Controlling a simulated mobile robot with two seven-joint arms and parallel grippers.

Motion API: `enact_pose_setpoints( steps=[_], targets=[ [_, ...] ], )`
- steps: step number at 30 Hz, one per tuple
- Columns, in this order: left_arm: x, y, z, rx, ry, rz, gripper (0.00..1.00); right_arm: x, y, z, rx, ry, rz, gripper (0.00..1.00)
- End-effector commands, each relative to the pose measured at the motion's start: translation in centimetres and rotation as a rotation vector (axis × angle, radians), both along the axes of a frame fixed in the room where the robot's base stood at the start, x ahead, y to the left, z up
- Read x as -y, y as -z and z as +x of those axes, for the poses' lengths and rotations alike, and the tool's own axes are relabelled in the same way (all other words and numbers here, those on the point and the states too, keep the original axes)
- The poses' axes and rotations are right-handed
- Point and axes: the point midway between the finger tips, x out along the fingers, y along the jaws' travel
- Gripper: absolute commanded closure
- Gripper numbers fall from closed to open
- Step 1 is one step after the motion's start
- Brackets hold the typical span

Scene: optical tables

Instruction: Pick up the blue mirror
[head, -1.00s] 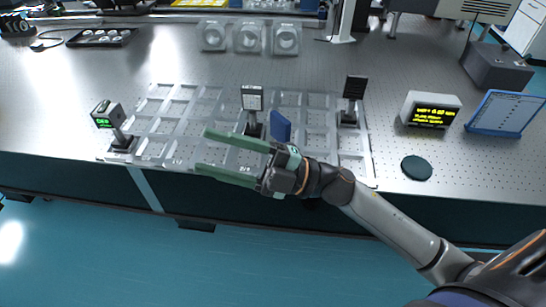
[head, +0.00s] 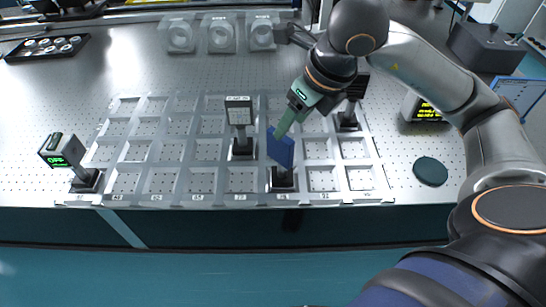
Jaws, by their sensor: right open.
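The blue mirror (head: 280,149) is a small square plate, tilted, on a black post base (head: 283,181) in the front part of the clear grid tray (head: 210,197). My right gripper (head: 281,131) comes down from above right, with its green fingers at the mirror's top edge. It is open, but one finger largely hides the other. I cannot tell whether the fingers touch the mirror or straddle it. My left gripper is not in view.
A dark post device (head: 357,88) stands to the right, partly behind my arm. A green-display device (head: 63,151) is at the far left. A dark round disc (head: 430,171) lies right of the tray.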

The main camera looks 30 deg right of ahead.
Motion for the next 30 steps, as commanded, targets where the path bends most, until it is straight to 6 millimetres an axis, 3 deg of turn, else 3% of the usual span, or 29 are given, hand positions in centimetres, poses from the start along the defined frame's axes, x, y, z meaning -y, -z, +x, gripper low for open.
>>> enact_pose_setpoints(
  steps=[9,17,24,30],
  targets=[
    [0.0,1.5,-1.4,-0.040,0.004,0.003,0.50,-0.5,5.2,2.0,-0.007,-0.002,0.002,0.40],
    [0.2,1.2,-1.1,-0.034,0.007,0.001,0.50,-0.6,7.1,2.9,-0.005,-0.003,0.003,0.40],
    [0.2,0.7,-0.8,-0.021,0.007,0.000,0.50,-0.7,10.3,4.3,-0.006,-0.003,0.004,0.40],
    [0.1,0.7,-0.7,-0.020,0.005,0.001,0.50,-0.7,11.1,4.7,-0.003,-0.003,0.002,0.40]
  ],
)
